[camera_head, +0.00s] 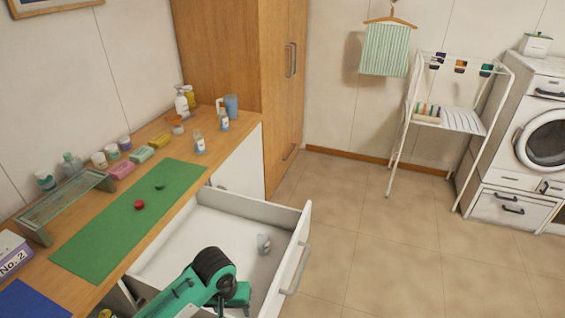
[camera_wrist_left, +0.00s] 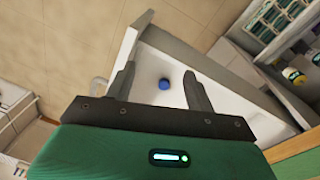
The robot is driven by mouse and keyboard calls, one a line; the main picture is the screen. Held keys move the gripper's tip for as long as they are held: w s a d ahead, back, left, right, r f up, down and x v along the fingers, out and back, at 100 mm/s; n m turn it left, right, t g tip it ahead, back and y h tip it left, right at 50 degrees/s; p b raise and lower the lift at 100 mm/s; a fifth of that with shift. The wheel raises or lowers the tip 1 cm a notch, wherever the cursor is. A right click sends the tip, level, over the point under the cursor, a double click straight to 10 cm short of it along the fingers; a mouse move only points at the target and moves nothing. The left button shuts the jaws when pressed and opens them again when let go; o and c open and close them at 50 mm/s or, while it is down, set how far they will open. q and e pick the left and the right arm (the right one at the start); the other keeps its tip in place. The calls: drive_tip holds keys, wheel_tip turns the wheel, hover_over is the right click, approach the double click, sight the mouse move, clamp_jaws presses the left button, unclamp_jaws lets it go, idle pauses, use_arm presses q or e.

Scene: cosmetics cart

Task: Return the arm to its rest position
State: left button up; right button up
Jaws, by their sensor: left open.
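My left arm (camera_head: 205,283), green and black, reaches in from the bottom of the head view over the open white drawer (camera_head: 168,254). In the left wrist view my left gripper (camera_wrist_left: 159,73) has its two dark fingers spread apart with nothing between them. Below the fingers a small round blue thing (camera_wrist_left: 165,84) shows inside the drawer. In the head view a small pale grey object (camera_head: 264,244) is in the drawer near its front panel. I cannot tell whether these are the same thing. My left fingertips are hidden in the head view, and my right gripper is out of view.
The drawer front (camera_head: 291,262) stands pulled out. The wooden counter (camera_head: 236,136) holds a green mat (camera_head: 118,232), a glass shelf (camera_head: 66,205), bottles and jars. A tall wooden cabinet (camera_head: 225,50) stands behind. The tiled floor (camera_head: 390,245) to the right is clear.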

use_arm(q)
drive_tip(key=s+a+r+m+t, duration=0.15)
drive_tip(key=s+a, duration=0.35)
drive_tip(key=s, duration=0.5)
drive_tip(key=s+a+t, duration=0.2)
drive_tip(key=s+a, duration=0.3)
drive_tip(key=s, duration=0.5)
wheel_tip(320, 180, down, 37)
drive_tip(key=s+g+b, duration=0.1)
drive_tip(key=g+b, duration=0.1)
drive_tip(key=b, duration=0.4)
drive_tip(key=s+a+f+b, duration=0.2)
drive_tip(key=s+f, duration=0.7)
drive_tip(key=f, duration=0.2)
drive_tip(key=s+a+f+y+b, duration=0.1)
drive_tip(key=s+f+b, duration=0.1)
drive_tip(key=s+f, duration=0.8)
wheel_tip(320, 180, down, 2)
drive_tip(key=shift+a+f+g, duration=0.25)
drive_tip(key=shift+a+g, duration=0.15)
drive_tip(key=shift+g, duration=0.05)
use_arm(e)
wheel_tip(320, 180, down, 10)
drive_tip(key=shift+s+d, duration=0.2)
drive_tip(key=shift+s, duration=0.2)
use_arm(q)
drive_tip(key=shift+w+m, duration=0.1)
drive_tip(key=shift+m, duration=0.15)
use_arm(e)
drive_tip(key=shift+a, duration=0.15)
